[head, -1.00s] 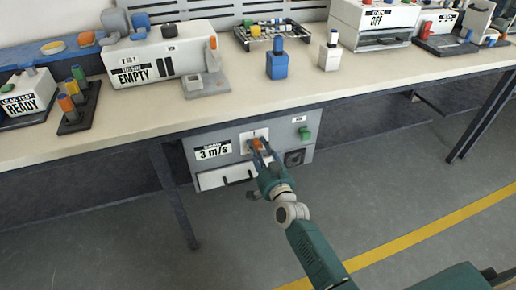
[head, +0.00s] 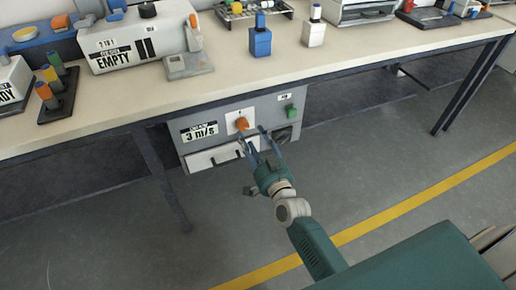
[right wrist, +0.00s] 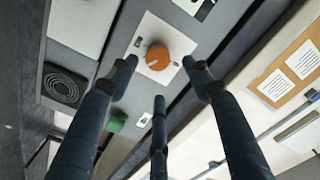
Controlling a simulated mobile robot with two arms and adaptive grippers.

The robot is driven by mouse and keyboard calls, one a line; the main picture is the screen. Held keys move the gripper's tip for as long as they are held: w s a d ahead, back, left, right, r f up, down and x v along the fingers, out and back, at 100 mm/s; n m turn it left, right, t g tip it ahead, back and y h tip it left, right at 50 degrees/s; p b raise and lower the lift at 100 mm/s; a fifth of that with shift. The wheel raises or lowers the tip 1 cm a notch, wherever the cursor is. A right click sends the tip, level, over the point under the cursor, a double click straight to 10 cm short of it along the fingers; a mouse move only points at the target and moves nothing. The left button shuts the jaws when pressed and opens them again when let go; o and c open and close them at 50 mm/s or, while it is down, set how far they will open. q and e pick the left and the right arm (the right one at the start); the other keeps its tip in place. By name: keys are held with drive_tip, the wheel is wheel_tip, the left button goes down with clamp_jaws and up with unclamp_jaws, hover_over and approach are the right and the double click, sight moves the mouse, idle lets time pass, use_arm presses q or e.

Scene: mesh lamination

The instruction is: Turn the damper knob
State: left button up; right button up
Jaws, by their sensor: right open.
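The orange damper knob (head: 241,124) sits on a white plate on the grey box under the bench. It also shows in the right wrist view (right wrist: 158,57), with a pale mark on its face. My right gripper (head: 255,140) is open and empty, just in front of and slightly below the knob. In the right wrist view its blue fingers (right wrist: 163,80) are spread, with the knob beyond the tips and between the upper two. The fingers appear apart from the knob. My left gripper is not in view.
The grey box has a "3 m/s" label (head: 200,132), a green button (head: 291,111), a round vent (head: 282,137) and a white drawer front (head: 212,157). The bench top (head: 225,82) overhangs above, holding an "EMPTY" machine (head: 133,42) and blue bottle (head: 260,42). The floor is clear.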

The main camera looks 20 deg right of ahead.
drive_tip(key=s, duration=0.5)
drive_tip(key=shift+s+r, duration=0.1)
drive_tip(key=shift+s, duration=0.05)
